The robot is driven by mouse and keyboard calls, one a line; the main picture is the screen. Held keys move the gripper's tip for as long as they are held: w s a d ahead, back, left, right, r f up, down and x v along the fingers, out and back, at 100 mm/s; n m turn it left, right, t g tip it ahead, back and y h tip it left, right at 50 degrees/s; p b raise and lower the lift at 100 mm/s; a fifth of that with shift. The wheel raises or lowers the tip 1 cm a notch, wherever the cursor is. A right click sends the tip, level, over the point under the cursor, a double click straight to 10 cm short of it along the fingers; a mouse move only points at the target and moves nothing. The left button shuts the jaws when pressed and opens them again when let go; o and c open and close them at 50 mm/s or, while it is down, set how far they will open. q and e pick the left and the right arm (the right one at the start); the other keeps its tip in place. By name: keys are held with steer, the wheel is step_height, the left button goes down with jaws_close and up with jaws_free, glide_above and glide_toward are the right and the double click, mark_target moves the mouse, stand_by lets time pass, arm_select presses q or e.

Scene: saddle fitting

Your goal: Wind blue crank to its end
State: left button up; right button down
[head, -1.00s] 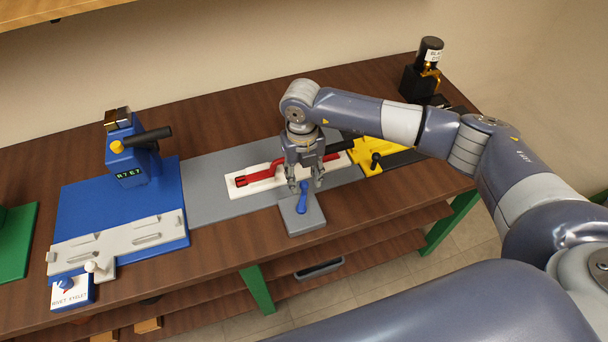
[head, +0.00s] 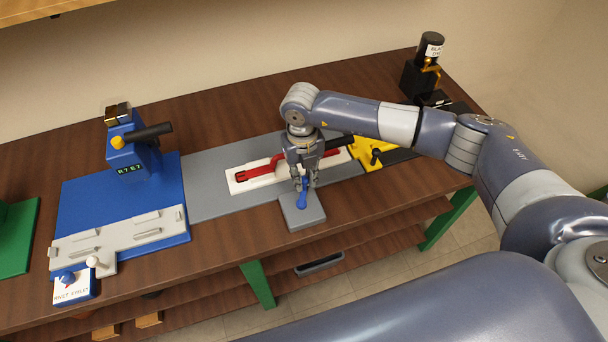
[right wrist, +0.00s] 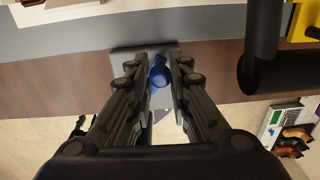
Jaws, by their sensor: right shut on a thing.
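The blue crank (head: 302,194) stands on a small grey base plate (head: 309,216) at the front edge of the bench. My right gripper (head: 303,183) points down over it and is shut on the crank's upper part. In the right wrist view the blue crank (right wrist: 158,73) sits between the two fingertips of my right gripper (right wrist: 160,75), with the base plate (right wrist: 160,103) behind it. The fingers hide part of the crank. My left gripper is not in view.
A white plate with a red lever (head: 262,172) lies just behind the crank. A yellow fixture (head: 368,150) stands to the right. A blue press (head: 130,158) with a black handle stands at the left.

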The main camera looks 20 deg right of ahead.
steer(key=shift+w+a+f+n+b, duration=0.1)
steer(key=shift+a+n+b, duration=0.2)
steer(key=shift+n+b, duration=0.75)
steer(key=shift+w+a+f+n+b, duration=0.1)
steer(key=shift+a+n+b, duration=0.25)
steer(key=shift+n+b, duration=0.75)
steer(key=shift+w+a+n+b, duration=0.1)
steer(key=shift+a+n+b, duration=0.35)
steer(key=shift+b, duration=1.05)
steer(key=shift+s+a+r+n+b, duration=0.1)
steer(key=shift+a+n+b, duration=0.1)
steer(key=shift+n+b, duration=0.45)
steer(key=shift+a+r+n+b, duration=0.1)
steer(key=shift+a+n+b, duration=0.05)
steer(key=shift+n+b, duration=0.45)
steer(key=c, duration=1.4)
jaws_free()
steer(key=shift+a, duration=0.1)
steer(key=shift+c, duration=0.2)
steer(key=shift+r, duration=0.15)
steer(key=shift+r, duration=0.35)
step_height(320, 180, up, 11)
steer(key=shift+s, duration=0.1)
